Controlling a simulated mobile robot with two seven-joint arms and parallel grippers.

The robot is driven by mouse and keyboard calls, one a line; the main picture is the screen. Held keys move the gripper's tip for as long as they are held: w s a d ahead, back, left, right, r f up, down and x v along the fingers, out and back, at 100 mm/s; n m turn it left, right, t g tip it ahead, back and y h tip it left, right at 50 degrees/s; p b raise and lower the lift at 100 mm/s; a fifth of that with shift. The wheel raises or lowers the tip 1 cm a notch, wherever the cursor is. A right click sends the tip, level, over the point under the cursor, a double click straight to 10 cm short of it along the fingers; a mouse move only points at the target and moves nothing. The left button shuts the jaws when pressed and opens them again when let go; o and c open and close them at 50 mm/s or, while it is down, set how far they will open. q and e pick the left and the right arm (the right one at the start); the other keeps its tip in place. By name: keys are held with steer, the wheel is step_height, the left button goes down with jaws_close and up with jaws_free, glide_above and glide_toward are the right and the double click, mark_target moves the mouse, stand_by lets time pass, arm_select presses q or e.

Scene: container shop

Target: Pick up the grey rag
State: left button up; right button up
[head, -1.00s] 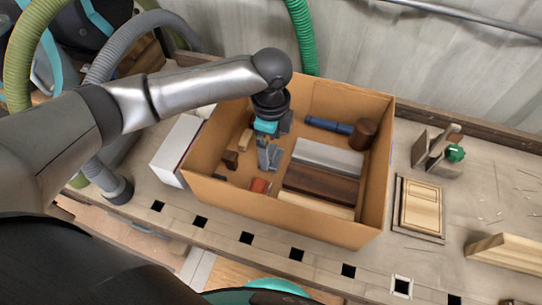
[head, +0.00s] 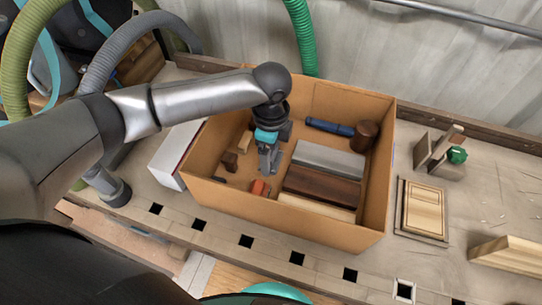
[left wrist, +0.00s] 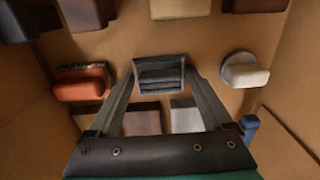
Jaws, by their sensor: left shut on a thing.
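The grey rag (left wrist: 160,75) is a small dark grey folded cloth between my left gripper's fingertips in the left wrist view. My left gripper (left wrist: 160,88) is shut on it, one finger at each side. In the head view my left gripper (head: 266,172) reaches down into the cardboard box (head: 270,216), and the rag is hard to make out there behind the fingers. I cannot tell whether the rag still touches the box floor. My right gripper is not in view.
Inside the box are an orange-red block (head: 260,188), a blue cylinder (head: 330,127), a brown round piece (head: 364,134), long boards (head: 322,185) and several small wood blocks. A white box (head: 176,152) stands left. A framed wood panel (head: 421,208) lies right on the workbench.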

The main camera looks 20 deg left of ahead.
mark_target(271, 152)
arm_select(q)
steer(key=shift+r, duration=0.1)
step_height(271, 152, up, 20)
steer(key=p, duration=0.5)
steer(key=shift+p, duration=0.3)
